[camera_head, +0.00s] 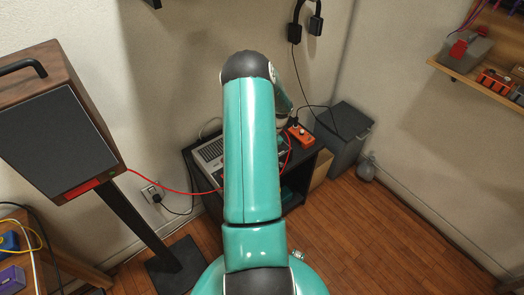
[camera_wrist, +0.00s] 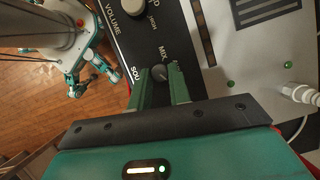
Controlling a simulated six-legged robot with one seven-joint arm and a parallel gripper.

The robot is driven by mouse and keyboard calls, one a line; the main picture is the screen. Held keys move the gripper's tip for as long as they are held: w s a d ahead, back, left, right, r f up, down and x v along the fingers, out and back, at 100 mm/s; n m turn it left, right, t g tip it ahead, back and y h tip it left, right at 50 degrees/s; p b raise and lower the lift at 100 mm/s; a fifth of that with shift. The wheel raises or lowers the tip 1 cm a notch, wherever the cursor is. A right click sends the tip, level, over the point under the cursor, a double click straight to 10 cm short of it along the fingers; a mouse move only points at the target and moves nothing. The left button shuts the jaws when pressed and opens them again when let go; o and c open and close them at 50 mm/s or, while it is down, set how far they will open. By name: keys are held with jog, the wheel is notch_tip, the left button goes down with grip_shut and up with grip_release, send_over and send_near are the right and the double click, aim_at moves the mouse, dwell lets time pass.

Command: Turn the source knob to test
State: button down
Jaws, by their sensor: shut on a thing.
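The source knob (camera_wrist: 160,73) is a small dark round knob on the black panel (camera_wrist: 125,45) in the wrist view. White letters "SOU" show left of it, the rest of that word hidden by a finger, and "MIX" is printed just above it. My gripper (camera_wrist: 161,82) has its two green fingers on either side of the knob, shut on it. I cannot tell which way the knob points. In the head view my arm hides the gripper and the knob; part of a grey device (camera_head: 210,153) shows left of the arm.
A pale knob (camera_wrist: 134,18) marked VOLUME sits above on the same panel. A white plug (camera_wrist: 297,94) with a cable is at the right. In the head view, an orange box (camera_head: 301,135) stands right of my arm, a speaker (camera_head: 62,135) at the left, and a red cable (camera_head: 165,192) runs between.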

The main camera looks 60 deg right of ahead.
jog(key=c, duration=1.3)
grip_release()
jog(key=v, duration=1.4)
jog(key=shift+f, duration=0.1)
